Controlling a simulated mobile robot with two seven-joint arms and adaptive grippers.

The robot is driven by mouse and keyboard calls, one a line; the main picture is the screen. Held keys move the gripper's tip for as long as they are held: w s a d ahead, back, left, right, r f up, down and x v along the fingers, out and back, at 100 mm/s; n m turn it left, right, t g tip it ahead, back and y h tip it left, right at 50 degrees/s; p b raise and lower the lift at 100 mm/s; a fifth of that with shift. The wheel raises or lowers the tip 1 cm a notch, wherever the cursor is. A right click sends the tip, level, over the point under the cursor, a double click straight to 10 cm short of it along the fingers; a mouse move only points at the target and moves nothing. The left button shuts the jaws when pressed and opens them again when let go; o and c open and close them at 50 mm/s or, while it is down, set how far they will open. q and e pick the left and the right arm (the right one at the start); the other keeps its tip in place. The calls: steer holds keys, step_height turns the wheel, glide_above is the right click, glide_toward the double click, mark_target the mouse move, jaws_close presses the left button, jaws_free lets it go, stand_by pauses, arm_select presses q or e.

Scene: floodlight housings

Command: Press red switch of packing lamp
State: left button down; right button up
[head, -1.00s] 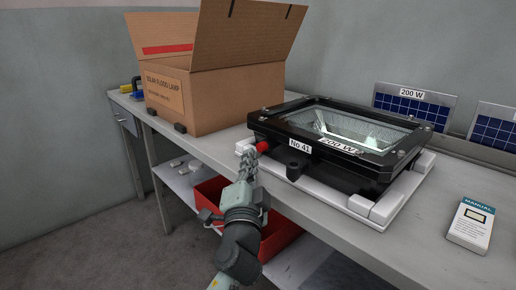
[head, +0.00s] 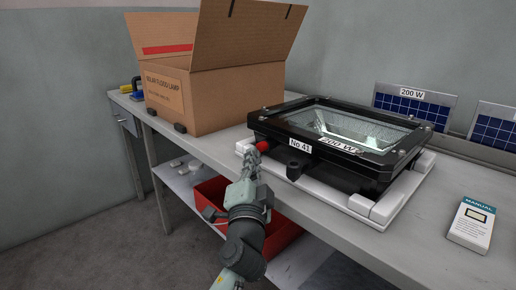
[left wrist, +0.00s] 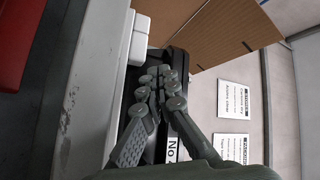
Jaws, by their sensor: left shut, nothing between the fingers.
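The packing lamp (head: 345,135) is a black floodlight housing with a glass front, labelled "No 41" and "200 W". It lies on a white packing frame (head: 376,213) on the bench. Its red switch (head: 262,147) sticks out on the near left side. My left gripper (head: 254,157) is shut and empty, its fingertips right at the switch; I cannot tell whether they touch it. In the left wrist view the closed fingers (left wrist: 162,88) point at the black housing, and the switch is hidden. My right gripper is not in view.
An open cardboard box (head: 215,95) stands behind the lamp on the left of the bench. A manual box (head: 470,225) lies at the right. Solar panels (head: 414,104) lean at the back wall. A red bin (head: 283,235) is below the bench.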

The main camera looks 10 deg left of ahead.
arm_select(q)
steer(key=shift+w+d, duration=0.45)
steer(key=shift+w, duration=0.1)
stand_by(0.9)
steer(key=shift+s+a, duration=0.65)
steer(key=shift+s, duration=0.3)
steer(key=shift+s+a, duration=0.55)
steer(key=shift+s, duration=0.3)
steer(key=shift+s+a, duration=0.55)
steer(key=shift+s, duration=0.25)
steer(key=shift+s+a, duration=0.55)
steer(key=shift+s, duration=0.3)
